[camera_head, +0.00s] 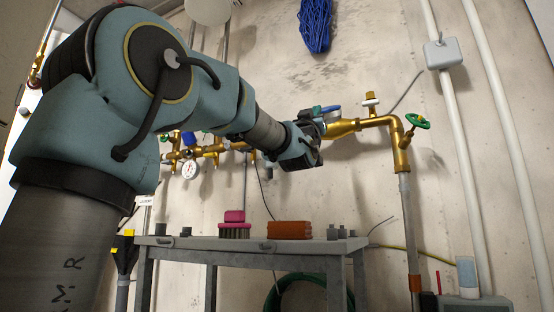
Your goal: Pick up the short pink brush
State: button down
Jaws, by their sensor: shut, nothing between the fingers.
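The short pink brush (235,217) sits on the grey table (250,245), left of the table's middle, with its pink part up and dark bristle-like rows below. My gripper (314,160) is at the end of my arm, above the table and up to the right of the brush, well apart from it. It is shut and empty. Its fingers are small and dark in this view, and the wrist partly hides them.
An orange-brown block (289,229) lies just right of the brush. Small dark cylinders stand at the table's left and right ends. Brass pipes with a green valve wheel (417,121) run along the wall behind my gripper. A white pipe (459,150) stands at right.

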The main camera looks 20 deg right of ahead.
aim_at(234, 227)
jog(key=k+j, duration=0.75)
jog(key=j, duration=0.2)
